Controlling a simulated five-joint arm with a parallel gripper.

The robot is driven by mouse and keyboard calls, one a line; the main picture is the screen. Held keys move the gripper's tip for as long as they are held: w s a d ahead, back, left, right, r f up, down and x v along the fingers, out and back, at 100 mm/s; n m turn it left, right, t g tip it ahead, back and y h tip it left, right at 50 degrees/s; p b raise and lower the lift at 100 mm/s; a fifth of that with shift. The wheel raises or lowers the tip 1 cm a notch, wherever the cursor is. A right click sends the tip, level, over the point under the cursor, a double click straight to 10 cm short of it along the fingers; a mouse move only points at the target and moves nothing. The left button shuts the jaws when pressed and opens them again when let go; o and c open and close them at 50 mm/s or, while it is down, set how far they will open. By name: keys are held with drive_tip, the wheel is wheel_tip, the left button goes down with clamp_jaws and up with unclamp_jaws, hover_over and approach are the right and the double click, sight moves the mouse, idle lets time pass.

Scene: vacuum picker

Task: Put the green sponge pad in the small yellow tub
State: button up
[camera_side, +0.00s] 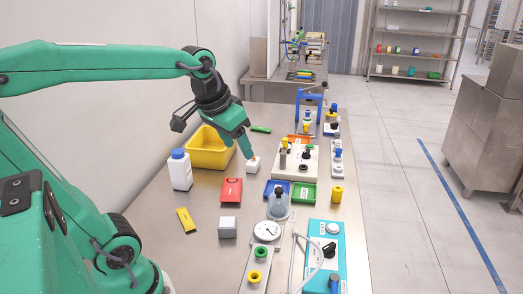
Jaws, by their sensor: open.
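The small yellow tub (209,149) stands on the metal table near the wall, behind and left of my gripper. A flat green piece (260,129) lies on the table just behind and to the right of the tub; it may be the green sponge pad, but it is too small to be sure. My gripper (246,149) points down over the table to the right of the tub, above a small white block (253,163) with a red mark. It is open, and I see nothing held in it. I cannot tell whether its tips touch the block.
A white bottle (180,171) with a blue cap stands in front of the tub. A red packet (231,191), a grey cube (228,227) and a blue tray (277,188) beside a green tray (304,194) lie nearer. Fixtures with knobs crowd the right side.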

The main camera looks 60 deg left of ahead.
drive_tip(key=s+d+f+m+t, duration=0.1)
drive_tip(key=s+d+f, duration=0.3)
drive_tip(key=s, duration=0.3)
drive_tip(key=shift+d+m+h, duration=0.3)
drive_tip(key=shift+d+h, duration=0.1)
